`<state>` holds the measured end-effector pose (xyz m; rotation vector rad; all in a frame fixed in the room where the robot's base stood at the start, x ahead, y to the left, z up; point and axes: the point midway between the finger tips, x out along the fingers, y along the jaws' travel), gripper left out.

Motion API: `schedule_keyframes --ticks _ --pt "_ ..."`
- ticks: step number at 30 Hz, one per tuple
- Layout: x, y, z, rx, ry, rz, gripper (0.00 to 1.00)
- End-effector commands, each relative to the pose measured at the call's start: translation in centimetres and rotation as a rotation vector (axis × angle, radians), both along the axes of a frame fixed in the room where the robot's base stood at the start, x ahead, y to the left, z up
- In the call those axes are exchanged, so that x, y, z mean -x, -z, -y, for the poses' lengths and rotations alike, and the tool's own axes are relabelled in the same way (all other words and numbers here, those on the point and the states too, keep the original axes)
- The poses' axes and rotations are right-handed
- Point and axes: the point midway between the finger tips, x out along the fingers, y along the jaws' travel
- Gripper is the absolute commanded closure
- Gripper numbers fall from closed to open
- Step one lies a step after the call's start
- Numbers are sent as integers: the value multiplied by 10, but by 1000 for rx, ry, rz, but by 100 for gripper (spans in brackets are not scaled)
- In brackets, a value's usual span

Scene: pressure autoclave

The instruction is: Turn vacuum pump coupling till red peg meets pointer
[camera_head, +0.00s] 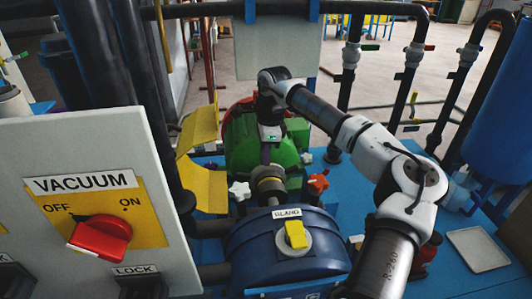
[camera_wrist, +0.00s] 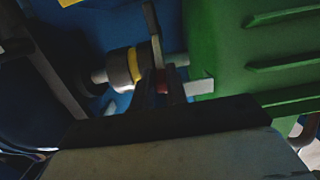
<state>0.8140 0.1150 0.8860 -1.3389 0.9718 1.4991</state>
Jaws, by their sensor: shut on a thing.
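The vacuum pump coupling (camera_head: 268,185) is a grey cylinder on the shaft between the green motor and the blue pump. In the wrist view the coupling (camera_wrist: 120,69) shows a yellow band. My gripper (camera_head: 266,158) reaches down beside the coupling's motor end. In the wrist view my gripper (camera_wrist: 158,75) is shut at that end, with the red peg (camera_wrist: 162,84) showing at its fingers. A white piece (camera_wrist: 198,87), possibly the pointer, lies just right of the red peg, against the green housing. The fingers hide part of the peg.
The green motor (camera_head: 243,140) stands behind the coupling, the blue pump (camera_head: 285,250) in front. Yellow guard plates (camera_head: 203,185) stand open at left. The VACUUM switch panel (camera_head: 100,200) fills the left.

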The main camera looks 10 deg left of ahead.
Motion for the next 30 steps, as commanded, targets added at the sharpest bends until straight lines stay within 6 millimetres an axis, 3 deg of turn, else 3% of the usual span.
schedule_keyframes --ticks 5,6,10,22,26,30 --pt "2 1 -4 -7 -7 -5 100" --pt "2 1 -4 -7 -7 -5 82" --pt "1 1 -3 -4 -5 -3 65" --pt "0 -7 0 -1 -1 1 64" --pt "-1 -27 3 -1 -1 2 64" --pt "-2 -60 5 -1 -1 3 64"
